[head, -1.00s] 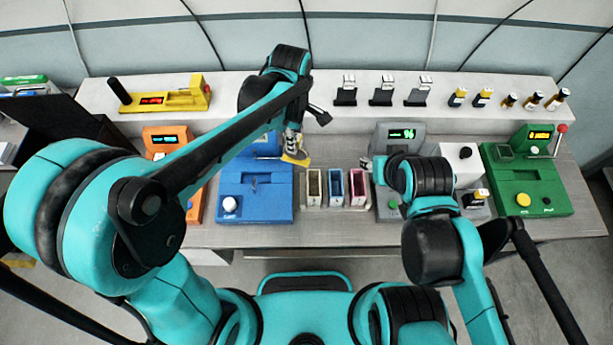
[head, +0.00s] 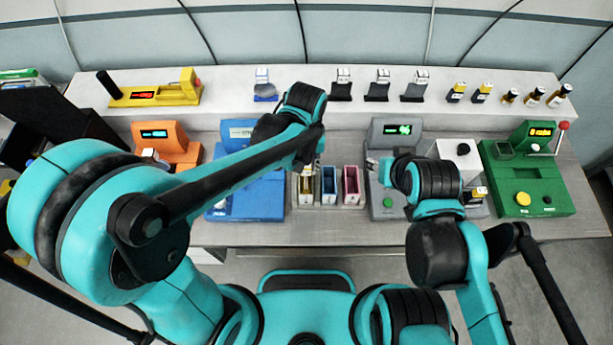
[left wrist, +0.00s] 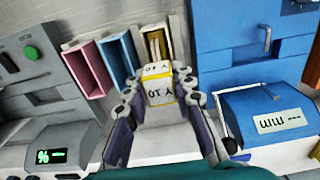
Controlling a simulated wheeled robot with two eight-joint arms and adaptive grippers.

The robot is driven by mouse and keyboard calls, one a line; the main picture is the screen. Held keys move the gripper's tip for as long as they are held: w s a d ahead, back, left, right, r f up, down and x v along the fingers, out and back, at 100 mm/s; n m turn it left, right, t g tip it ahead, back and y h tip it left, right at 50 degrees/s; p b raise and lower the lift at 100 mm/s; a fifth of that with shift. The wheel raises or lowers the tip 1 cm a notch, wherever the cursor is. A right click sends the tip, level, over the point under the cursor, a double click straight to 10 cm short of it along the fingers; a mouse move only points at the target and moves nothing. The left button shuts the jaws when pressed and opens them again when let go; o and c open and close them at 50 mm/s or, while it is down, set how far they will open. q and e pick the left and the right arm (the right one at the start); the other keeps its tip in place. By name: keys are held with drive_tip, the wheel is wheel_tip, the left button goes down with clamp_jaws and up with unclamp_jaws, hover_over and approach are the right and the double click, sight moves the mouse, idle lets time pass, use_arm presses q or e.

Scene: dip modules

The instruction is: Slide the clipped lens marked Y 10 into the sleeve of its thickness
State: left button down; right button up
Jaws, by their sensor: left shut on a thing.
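My left gripper (head: 308,168) is shut on the clipped lens, above the yellow sleeve. In the left wrist view the clip (left wrist: 159,90) is white and yellow, reads Y 10 upside down, and sits between the fingers (left wrist: 160,112). The yellow sleeve (head: 306,198) stands leftmost of three in the head view, with the blue sleeve (head: 329,198) and pink sleeve (head: 351,197) to its right. In the left wrist view the clip is at the near end of the yellow sleeve's opening (left wrist: 155,43); I cannot tell how deep the lens is. My right gripper (head: 374,165) is by the grey machine, its fingers unclear.
A blue machine (head: 262,205) is left of the sleeves and a grey machine (head: 388,212) right. Orange (head: 168,145) and green (head: 530,190) machines stand farther out. Clips on stands (head: 378,90) and several small bottles (head: 482,93) line the back shelf.

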sight(306, 174)
use_arm(q)
wheel_tip(306, 174, down, 4)
drive_tip(key=shift+f+b, duration=0.1)
drive_tip(key=shift+b, duration=0.45)
drive_tip(key=shift+f, duration=0.1)
drive_tip(key=shift+f, duration=0.2)
drive_tip(key=c, duration=1.3)
unclamp_jaws()
drive_tip(key=shift+r, duration=0.1)
